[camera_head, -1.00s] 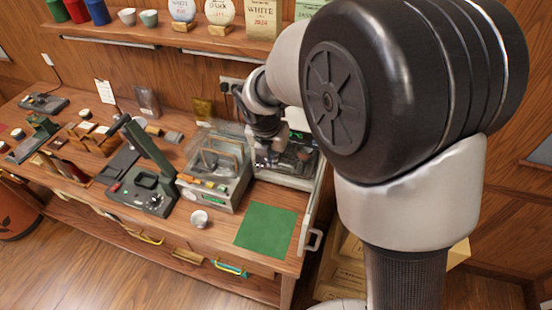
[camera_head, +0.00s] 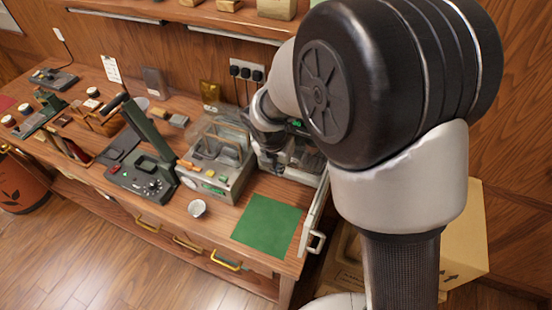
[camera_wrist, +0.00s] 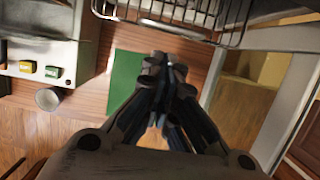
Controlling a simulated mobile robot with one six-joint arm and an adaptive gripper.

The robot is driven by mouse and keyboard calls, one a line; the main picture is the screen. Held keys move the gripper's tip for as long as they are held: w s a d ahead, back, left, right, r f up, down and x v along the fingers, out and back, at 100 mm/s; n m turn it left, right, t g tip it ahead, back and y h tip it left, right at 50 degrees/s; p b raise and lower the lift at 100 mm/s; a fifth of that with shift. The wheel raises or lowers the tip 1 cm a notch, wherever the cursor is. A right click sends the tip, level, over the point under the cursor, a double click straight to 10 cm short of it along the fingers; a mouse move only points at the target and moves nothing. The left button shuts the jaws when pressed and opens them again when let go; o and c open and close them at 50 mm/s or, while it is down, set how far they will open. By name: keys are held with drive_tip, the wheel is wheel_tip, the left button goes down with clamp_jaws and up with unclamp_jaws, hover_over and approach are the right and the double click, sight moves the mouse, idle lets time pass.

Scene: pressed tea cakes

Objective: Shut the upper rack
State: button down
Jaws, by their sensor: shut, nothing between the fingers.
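A wire rack (camera_wrist: 185,14) crosses the top of the wrist view, with thin parallel bars. I cannot tell whether it is the upper rack or how far out it sits. It belongs with the open cabinet (camera_head: 300,172) on the right of the bench, whose pale door (camera_head: 314,212) with a handle (camera_head: 317,242) stands open. My gripper (camera_wrist: 164,66) is shut and empty, with its fingertips near the rack's front edge in the picture; contact is unclear. In the head view my gripper (camera_head: 277,160) is at the cabinet's opening, and my arm hides part of the cabinet.
A green mat (camera_head: 268,224) lies before the cabinet, with a small white cup (camera_head: 197,208) to its left. A grey machine with a clear cover (camera_head: 213,165) stands left of the cabinet. Cardboard boxes (camera_head: 463,235) are on the right. The mat area is clear.

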drive_tip(key=shift+w+d+f, duration=0.1)
drive_tip(key=shift+w+d, duration=0.1)
drive_tip(key=shift+w, duration=0.25)
drive_tip(key=shift+w+d+f, duration=0.1)
drive_tip(key=shift+w+d, duration=0.1)
drive_tip(key=shift+w, duration=0.2)
drive_tip(key=shift+w, duration=0.1)
drive_tip(key=w+p, duration=0.1)
drive_tip(key=w+d+p, duration=0.1)
drive_tip(key=w+p, duration=0.1)
drive_tip(key=shift+d, duration=0.15)
